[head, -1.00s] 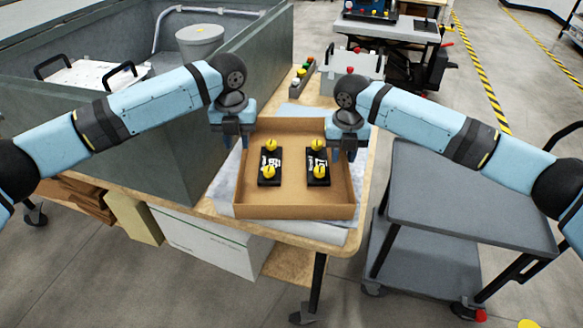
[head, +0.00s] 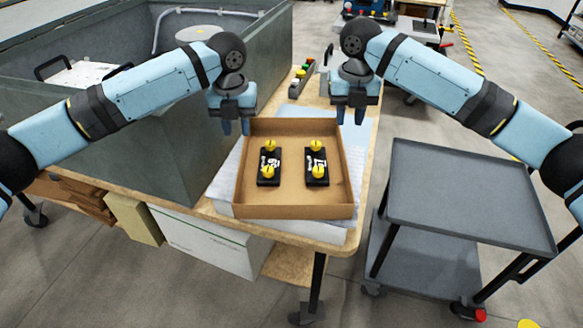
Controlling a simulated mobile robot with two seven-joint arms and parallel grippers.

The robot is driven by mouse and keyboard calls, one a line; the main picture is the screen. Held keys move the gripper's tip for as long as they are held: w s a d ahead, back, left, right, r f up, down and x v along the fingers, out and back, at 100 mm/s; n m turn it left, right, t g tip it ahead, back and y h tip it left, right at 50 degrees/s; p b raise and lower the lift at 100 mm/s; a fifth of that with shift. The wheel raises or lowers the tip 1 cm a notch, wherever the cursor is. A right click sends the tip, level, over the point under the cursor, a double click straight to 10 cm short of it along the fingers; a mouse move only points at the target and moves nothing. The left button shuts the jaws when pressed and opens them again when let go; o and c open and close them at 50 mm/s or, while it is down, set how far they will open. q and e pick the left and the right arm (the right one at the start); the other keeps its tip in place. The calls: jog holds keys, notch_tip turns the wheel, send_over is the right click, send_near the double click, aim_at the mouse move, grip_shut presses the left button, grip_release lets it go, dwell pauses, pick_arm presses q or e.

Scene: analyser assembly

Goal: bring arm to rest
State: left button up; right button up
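My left gripper (head: 236,128) points down above the back left corner of a shallow brown box (head: 296,210). Its two fingers stand apart with nothing between them. My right gripper (head: 350,117) points down above and behind the box's back right corner, also open and empty. Two black parts with yellow knobs lie side by side inside the box: the left black part (head: 268,168) and the right black part (head: 316,167). Both grippers are clear of them.
The box stands on a wooden table (head: 366,170). A large grey bin (head: 185,150) rises at the left, close to my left arm. A grey cart (head: 470,200) with a bare top stands at the right.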

jog(key=shift+r, duration=0.6)
